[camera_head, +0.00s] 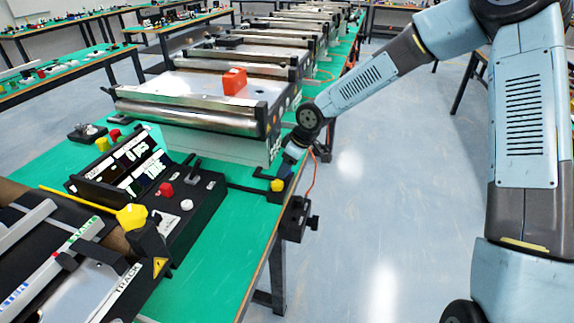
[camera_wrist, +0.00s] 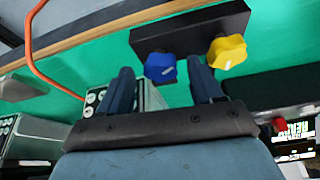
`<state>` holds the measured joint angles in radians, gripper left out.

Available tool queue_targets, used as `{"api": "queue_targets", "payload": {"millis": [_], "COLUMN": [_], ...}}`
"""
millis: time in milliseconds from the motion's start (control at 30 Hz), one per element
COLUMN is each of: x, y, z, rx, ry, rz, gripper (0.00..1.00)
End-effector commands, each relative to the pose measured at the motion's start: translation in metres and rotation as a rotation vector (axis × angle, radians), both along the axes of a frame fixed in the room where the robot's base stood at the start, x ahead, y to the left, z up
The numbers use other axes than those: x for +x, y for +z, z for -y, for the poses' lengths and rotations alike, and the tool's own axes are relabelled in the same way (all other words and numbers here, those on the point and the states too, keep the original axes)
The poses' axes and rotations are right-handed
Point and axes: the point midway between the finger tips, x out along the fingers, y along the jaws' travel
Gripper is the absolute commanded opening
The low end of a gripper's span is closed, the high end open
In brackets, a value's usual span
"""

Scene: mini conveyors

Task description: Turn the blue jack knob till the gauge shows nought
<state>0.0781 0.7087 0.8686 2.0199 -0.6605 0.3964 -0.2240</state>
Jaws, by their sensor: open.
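The blue jack knob (camera_wrist: 160,67) shows in the wrist view on a black block (camera_wrist: 190,30), left of a yellow knob (camera_wrist: 227,52). My gripper (camera_wrist: 160,64) is open, with one finger on each side of the blue knob in the picture. I cannot tell whether the fingers touch it. In the head view my gripper (camera_head: 288,163) is low at the table edge, just beyond the yellow knob (camera_head: 277,185). The blue knob cannot be made out there. I cannot pick out a gauge for this knob in either view.
A conveyor (camera_head: 190,112) with a red block (camera_head: 234,81) stands close left of my gripper. A black console (camera_head: 180,205) with displays and buttons is nearer. A black box (camera_head: 297,218) hangs at the table edge, and an orange cable (camera_wrist: 42,60) runs nearby. The floor to the right is clear.

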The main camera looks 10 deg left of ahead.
Motion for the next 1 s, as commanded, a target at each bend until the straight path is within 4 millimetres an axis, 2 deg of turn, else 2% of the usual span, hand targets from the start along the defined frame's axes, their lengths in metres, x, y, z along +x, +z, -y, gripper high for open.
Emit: {"api": "queue_targets", "payload": {"millis": [167,700,1000], "x": [0.000,-0.005,-0.008], "y": [0.013,0.096,0.122], "z": [0.006,0.041,0.051], "rx": [0.001,-0.001,0.000], "ry": [-0.004,-0.003,0.000], "rz": [0.000,0.003,0.001], "gripper": [0.66,0.66,0.66]}}
